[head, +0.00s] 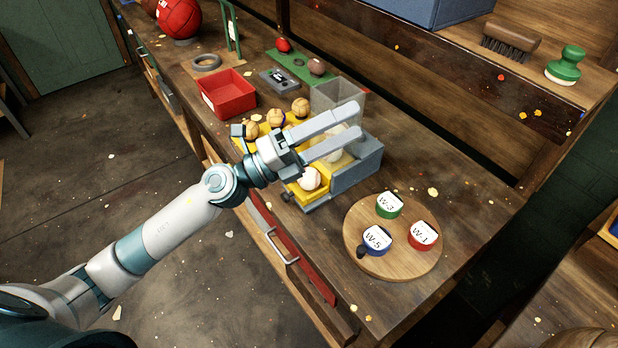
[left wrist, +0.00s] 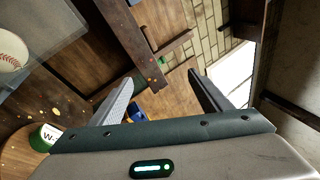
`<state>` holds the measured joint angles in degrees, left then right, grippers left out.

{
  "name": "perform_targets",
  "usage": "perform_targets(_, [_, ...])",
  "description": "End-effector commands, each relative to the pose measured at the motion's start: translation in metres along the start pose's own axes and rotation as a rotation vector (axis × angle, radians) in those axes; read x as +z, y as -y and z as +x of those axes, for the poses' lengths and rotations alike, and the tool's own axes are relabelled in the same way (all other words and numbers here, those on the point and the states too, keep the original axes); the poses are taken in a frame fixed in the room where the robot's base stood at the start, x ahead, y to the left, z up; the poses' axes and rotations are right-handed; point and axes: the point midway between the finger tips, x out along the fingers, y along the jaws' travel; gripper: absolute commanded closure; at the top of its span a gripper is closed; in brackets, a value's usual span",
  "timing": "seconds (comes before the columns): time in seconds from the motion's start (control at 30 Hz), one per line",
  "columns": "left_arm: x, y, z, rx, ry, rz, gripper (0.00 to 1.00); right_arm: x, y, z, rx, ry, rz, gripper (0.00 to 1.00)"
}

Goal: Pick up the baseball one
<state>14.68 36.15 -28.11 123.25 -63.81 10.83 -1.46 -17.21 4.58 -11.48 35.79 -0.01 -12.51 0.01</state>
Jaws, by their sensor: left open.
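A white baseball with red stitching (left wrist: 12,50) shows at the upper left edge of the left wrist view, partly cut off. In the head view, a white ball (head: 310,178) sits at the front end of the yellow tray (head: 294,191), below my left gripper. Another pale ball (head: 338,150) is partly hidden behind the fingers. I cannot tell which of these two is the stitched one. Several tan leather balls (head: 276,118) lie farther back. My left gripper (head: 354,121) is open and empty above the tray and bins. My right gripper is out of view.
A grey bin (head: 362,170) and a clear bin (head: 345,92) stand beside the tray. A round wooden board (head: 405,262) holds green, red and blue tins. A red box (head: 229,96) stands behind. The bench right of the bins is mostly clear.

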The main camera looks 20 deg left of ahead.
Motion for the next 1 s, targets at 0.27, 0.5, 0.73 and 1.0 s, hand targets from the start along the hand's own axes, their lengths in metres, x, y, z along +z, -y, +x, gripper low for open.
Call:
perform_targets(0.27, [-0.027,-0.042,-0.019,0.214,-0.549,0.503,0.29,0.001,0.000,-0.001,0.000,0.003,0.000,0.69])
perform_targets(0.5, [0.032,-0.101,-0.092,0.575,-0.920,0.828,0.29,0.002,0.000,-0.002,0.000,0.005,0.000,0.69])
perform_targets(0.73, [0.092,-0.116,-0.148,0.840,-1.080,0.949,0.29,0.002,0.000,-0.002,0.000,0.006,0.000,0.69])
perform_targets(1.0, [0.101,-0.117,-0.158,0.885,-1.103,0.962,0.29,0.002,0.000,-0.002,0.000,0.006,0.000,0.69])
